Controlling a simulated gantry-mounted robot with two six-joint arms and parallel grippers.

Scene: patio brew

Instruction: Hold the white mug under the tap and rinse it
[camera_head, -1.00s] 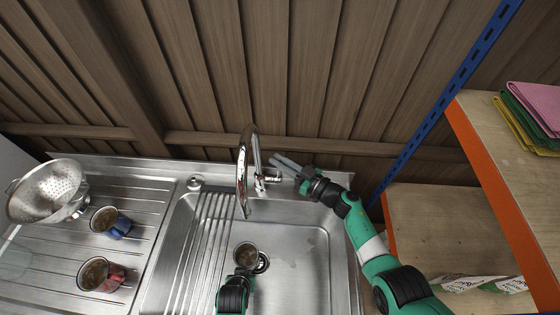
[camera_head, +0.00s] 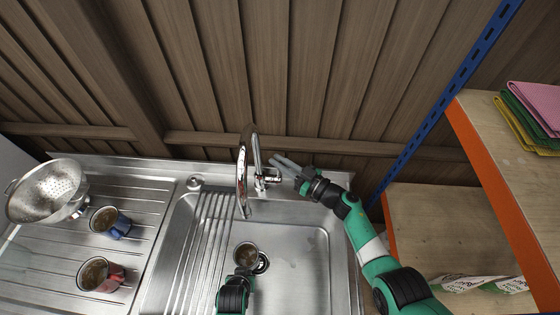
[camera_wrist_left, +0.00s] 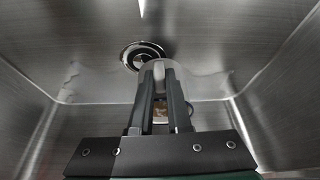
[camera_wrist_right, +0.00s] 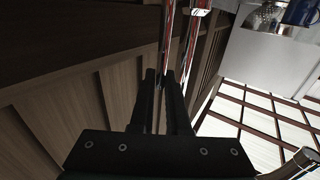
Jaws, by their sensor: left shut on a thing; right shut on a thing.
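The white mug (camera_head: 246,254) is upright low in the sink, over or beside the drain, with a brownish inside. My left gripper (camera_head: 243,271) is shut on its near side; in the left wrist view the fingers (camera_wrist_left: 160,82) hide much of the mug. The chrome tap (camera_head: 243,175) arches over the sink, its spout end above and behind the mug. No water stream can be made out. My right gripper (camera_head: 277,161) is shut at the tap's lever side; in the right wrist view its fingers (camera_wrist_right: 166,78) close on a thin chrome part.
On the drainboard (camera_head: 150,200) at left are a steel colander (camera_head: 48,190), a blue mug (camera_head: 110,222) and a red mug (camera_head: 100,275). The sink basin (camera_head: 305,265) is clear right of the mug. A shelf (camera_head: 510,170) with folded cloths (camera_head: 535,112) stands at right.

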